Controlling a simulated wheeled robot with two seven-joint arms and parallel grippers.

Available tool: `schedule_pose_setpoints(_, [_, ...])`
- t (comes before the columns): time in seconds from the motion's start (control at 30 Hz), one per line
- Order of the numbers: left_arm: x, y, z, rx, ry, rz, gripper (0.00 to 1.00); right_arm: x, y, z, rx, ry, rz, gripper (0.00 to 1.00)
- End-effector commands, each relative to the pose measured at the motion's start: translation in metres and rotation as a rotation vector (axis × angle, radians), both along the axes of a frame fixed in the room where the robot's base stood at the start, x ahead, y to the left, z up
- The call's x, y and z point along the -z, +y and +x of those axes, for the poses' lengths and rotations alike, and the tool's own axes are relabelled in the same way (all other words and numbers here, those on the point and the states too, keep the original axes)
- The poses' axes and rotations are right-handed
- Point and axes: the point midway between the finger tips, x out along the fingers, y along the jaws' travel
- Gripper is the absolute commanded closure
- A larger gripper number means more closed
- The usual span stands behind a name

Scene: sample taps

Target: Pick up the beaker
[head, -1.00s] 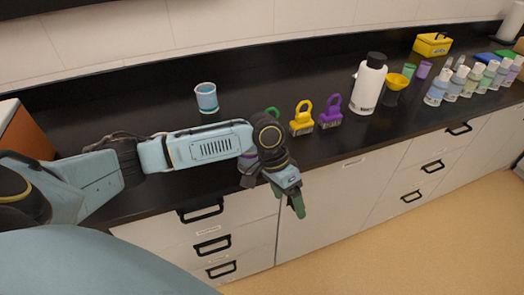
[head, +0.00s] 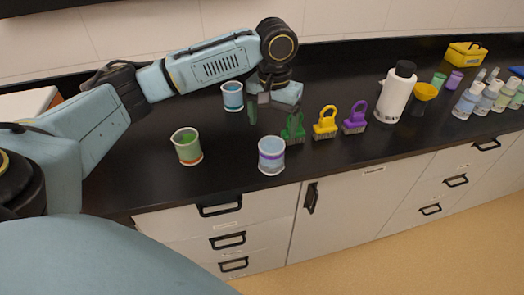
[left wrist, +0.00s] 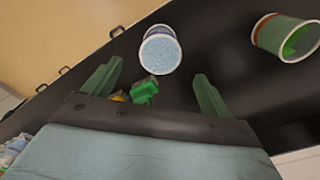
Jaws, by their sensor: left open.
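Three beakers stand on the black bench in the head view: one with a blue band (head: 232,98) at the back, one with green and orange bands (head: 187,148) at front left, and one with a purple band (head: 271,158) near the front edge. My left gripper (head: 270,108) is open and empty above the bench, behind the purple-banded beaker and right of the blue one. In the left wrist view the open fingers (left wrist: 156,86) point toward the purple-banded beaker (left wrist: 160,52), apart from it. The green beaker (left wrist: 288,38) shows at upper right. My right gripper is out of view.
A green brush (head: 294,127) stands close to the left gripper, with yellow (head: 325,123) and purple (head: 355,118) brushes to its right.

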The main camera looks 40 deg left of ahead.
Motion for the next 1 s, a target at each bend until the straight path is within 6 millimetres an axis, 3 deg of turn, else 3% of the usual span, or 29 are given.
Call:
schedule_pose_setpoints(0.3, [0.061, 0.001, -0.001, -0.003, 0.004, 0.0, 0.16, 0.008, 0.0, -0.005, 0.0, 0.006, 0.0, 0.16])
schedule_pose_setpoints(0.57, [0.081, 0.002, -0.001, -0.002, 0.002, 0.001, 0.16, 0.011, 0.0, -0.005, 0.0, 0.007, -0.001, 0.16])
schedule_pose_setpoints(0.8, [0.117, 0.003, 0.0, -0.001, 0.003, 0.001, 0.16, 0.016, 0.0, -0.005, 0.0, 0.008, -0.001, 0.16])
schedule_pose_setpoints(1.0, [0.128, 0.003, 0.0, 0.0, 0.001, 0.0, 0.16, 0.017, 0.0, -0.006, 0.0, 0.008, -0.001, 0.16])
